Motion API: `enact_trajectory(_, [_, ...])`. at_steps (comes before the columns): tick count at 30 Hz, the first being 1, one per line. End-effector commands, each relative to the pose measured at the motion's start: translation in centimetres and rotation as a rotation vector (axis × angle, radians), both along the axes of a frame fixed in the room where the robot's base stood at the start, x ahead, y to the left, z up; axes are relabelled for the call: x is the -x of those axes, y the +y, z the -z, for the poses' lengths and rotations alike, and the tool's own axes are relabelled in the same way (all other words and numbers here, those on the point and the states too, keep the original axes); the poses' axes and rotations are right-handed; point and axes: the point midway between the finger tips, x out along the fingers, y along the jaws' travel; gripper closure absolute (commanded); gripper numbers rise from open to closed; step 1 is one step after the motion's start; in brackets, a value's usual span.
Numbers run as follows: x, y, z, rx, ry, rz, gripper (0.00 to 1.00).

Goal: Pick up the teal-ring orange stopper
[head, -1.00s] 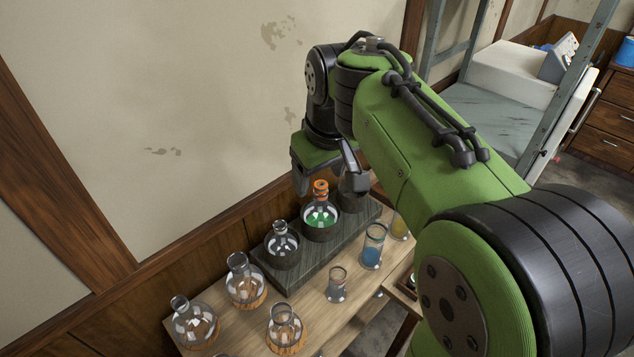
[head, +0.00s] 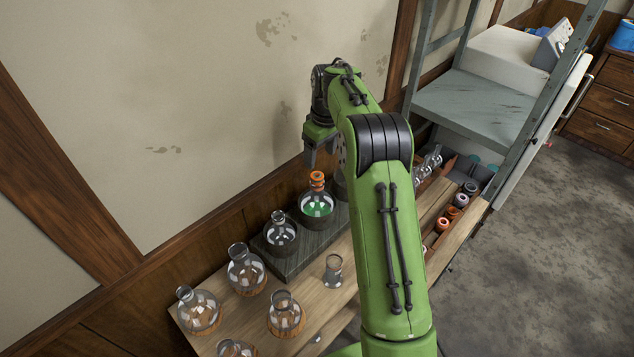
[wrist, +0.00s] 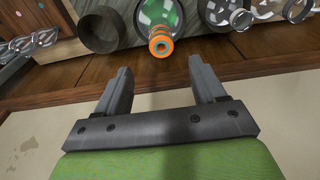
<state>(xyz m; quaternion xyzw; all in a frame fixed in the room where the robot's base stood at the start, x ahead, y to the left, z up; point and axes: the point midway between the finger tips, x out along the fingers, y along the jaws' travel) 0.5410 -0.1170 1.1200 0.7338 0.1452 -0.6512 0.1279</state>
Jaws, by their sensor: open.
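The orange stopper (head: 317,181) sits in the neck of a round flask (head: 317,207) with green liquid. In the wrist view the stopper (wrist: 160,42) shows a teal ring on its end face, and the flask (wrist: 185,14) lies behind it. My gripper (wrist: 160,70) is open and empty. Its fingers point toward the stopper, which lies just beyond the fingertips, in line with the gap and apart from them. In the head view my gripper (head: 316,156) is just above and behind the stopper, partly hidden by my arm.
The flask stands in a dark block (head: 290,262) beside a clear flask (head: 279,232). Several empty flasks stand at the left of the wooden table, with a small beaker (head: 333,270) in front. Loose stoppers (head: 452,213) lie at the right. The wall is close behind my gripper.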

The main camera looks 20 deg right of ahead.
Motion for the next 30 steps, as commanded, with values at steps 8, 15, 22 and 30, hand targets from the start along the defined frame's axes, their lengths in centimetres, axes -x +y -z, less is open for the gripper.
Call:
enact_trajectory(8, [-0.3,0.3,4.2,-0.001,0.003,-0.001,0.30])
enact_trajectory(15, [-0.7,0.6,7.7,0.001,0.000,0.000,0.30])
enact_trajectory(22, [-0.7,0.6,7.8,0.001,-0.001,0.000,0.33])
enact_trajectory(30, [-0.7,0.5,7.8,0.001,-0.001,0.000,0.75])
